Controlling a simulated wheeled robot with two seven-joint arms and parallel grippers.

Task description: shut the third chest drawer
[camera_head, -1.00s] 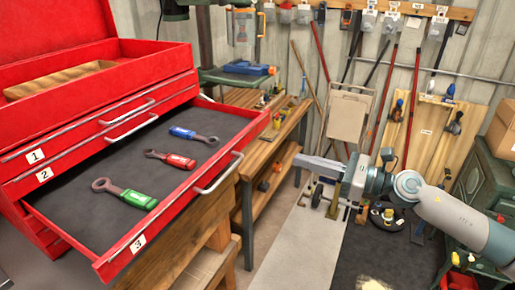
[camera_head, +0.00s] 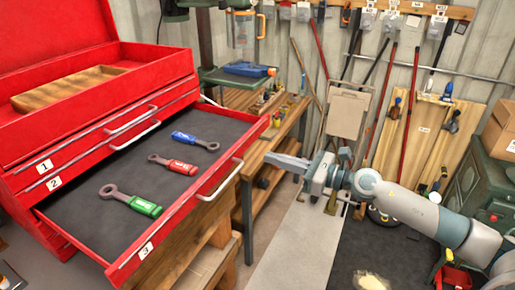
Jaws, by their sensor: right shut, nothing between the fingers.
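The third drawer (camera_head: 112,269), labelled 3, is pulled far out of the red tool chest (camera_head: 60,140). Its dark liner holds a blue wrench (camera_head: 195,140), a red wrench (camera_head: 173,164) and a green wrench (camera_head: 131,199), lying apart. A silver handle (camera_head: 222,181) runs along its front. The drawers labelled 1 and 2 above it look shut. My right gripper (camera_head: 284,161) is shut and empty, to the right of the drawer front, with its fingers pointing left towards it and a gap between. My left gripper is not in view.
The chest stands on a wooden bench (camera_head: 180,250). Its open top tray holds a wooden insert (camera_head: 70,88). A wooden shelf (camera_head: 285,140) with small items stands behind my right gripper. A green cabinet (camera_head: 487,190) is at the right. Long-handled tools hang on the back wall.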

